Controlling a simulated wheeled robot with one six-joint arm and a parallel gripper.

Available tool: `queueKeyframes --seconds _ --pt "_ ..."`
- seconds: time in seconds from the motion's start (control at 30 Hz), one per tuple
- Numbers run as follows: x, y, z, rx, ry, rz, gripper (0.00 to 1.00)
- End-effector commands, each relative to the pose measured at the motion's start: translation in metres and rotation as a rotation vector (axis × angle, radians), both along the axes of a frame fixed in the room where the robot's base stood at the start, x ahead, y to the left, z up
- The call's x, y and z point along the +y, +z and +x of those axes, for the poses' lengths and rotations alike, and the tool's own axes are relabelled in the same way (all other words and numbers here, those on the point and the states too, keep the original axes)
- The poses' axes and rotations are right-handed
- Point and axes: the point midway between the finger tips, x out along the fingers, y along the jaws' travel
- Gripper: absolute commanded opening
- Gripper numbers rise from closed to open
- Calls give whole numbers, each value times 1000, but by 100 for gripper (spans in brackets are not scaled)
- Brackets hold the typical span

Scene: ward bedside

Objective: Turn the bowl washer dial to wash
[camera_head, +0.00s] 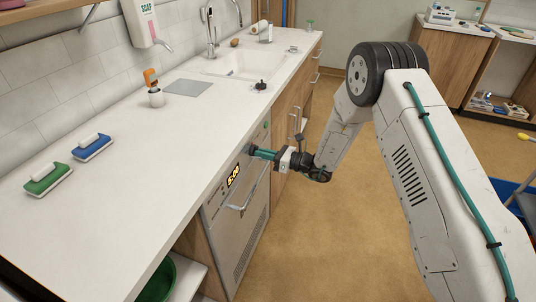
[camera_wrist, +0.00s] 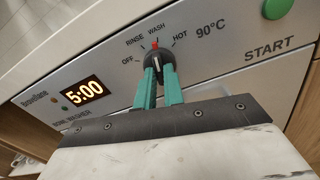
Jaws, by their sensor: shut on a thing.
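The bowl washer (camera_head: 222,217) is set under the counter, its front panel facing the aisle. Its dark round dial (camera_wrist: 156,53) shows in the wrist view, with OFF, RINSE, WASH and HOT printed around it. The dial's red mark points up at or very near the WASH label (camera_wrist: 157,30). My gripper (camera_wrist: 158,75) has its green fingers closed on the dial from below in that view. In the head view my gripper (camera_head: 259,153) reaches the top of the washer's front and hides most of the dial.
The display (camera_wrist: 83,93) reads 5:00, left of the dial. A green START button (camera_wrist: 277,8) is to the right. The washer's door handle (camera_head: 243,203) juts out below my gripper. The counter (camera_head: 150,135) overhangs the panel. The floor (camera_head: 310,235) beside the washer is clear.

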Motion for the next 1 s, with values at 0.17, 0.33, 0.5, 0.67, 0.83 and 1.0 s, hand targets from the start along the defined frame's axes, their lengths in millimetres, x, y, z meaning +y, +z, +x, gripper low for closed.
queueKeyframes --seconds 0.17,0.33,0.5,0.67,0.83,1.0 --pt "5 -2 -7 85 16 27 0" --pt "5 -3 -7 127 16 42 0" --pt "5 -3 -7 144 16 49 0" --pt "5 -3 -7 146 16 48 0" --pt "5 -3 -7 146 16 48 0" --pt "3 -2 -5 143 11 48 32"
